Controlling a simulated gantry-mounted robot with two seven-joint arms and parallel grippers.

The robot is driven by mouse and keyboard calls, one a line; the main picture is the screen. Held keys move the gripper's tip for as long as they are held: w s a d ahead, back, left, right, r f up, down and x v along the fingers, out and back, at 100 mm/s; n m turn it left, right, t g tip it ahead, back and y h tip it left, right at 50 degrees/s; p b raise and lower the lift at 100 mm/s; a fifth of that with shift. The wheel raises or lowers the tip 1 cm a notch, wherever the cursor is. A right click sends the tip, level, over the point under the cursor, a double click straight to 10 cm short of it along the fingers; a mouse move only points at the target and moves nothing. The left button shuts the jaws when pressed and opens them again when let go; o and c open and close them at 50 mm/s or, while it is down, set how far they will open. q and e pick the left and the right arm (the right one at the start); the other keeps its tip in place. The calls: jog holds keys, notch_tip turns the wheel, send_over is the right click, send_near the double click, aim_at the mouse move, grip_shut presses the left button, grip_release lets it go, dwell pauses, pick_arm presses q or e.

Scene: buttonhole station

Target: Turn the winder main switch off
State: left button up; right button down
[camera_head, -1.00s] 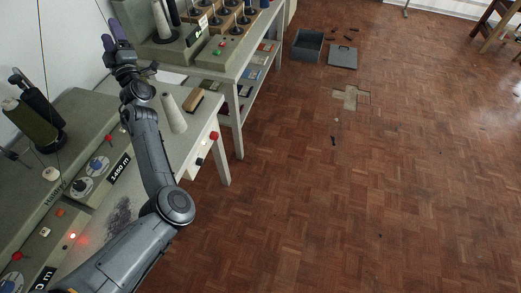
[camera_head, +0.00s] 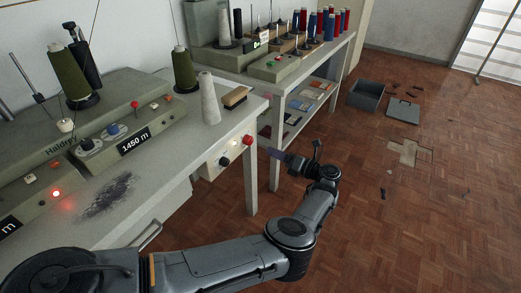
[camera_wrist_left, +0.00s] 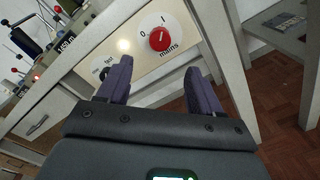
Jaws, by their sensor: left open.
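The main switch is a red rotary knob (camera_wrist_left: 160,38) on a cream panel, with "mains" below it and the marks 0 and 1 above. Its white line appears to point toward the 1. In the head view the red knob (camera_head: 247,140) sits at the right end of the bench front. My left gripper (camera_wrist_left: 159,66) is open and empty. Its purple fingers point at the panel, one on each side below the knob, apart from it. In the head view the left gripper (camera_head: 271,153) is just right of the knob. My right gripper is not in view.
A black knob (camera_head: 225,161) and a pale lit lamp (camera_wrist_left: 124,45) are left of the switch. A white cone (camera_head: 209,100) and a brush (camera_head: 236,96) stand on the bench (camera_head: 170,150) above. A second bench with spools stands behind.

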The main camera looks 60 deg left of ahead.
aim_at(251, 142)
pick_arm(q)
jog(key=b+x, duration=0.2)
jog(key=x, duration=0.8)
jog(key=shift+a, duration=0.15)
jog(key=shift+c, duration=0.3)
jog(key=c, duration=1)
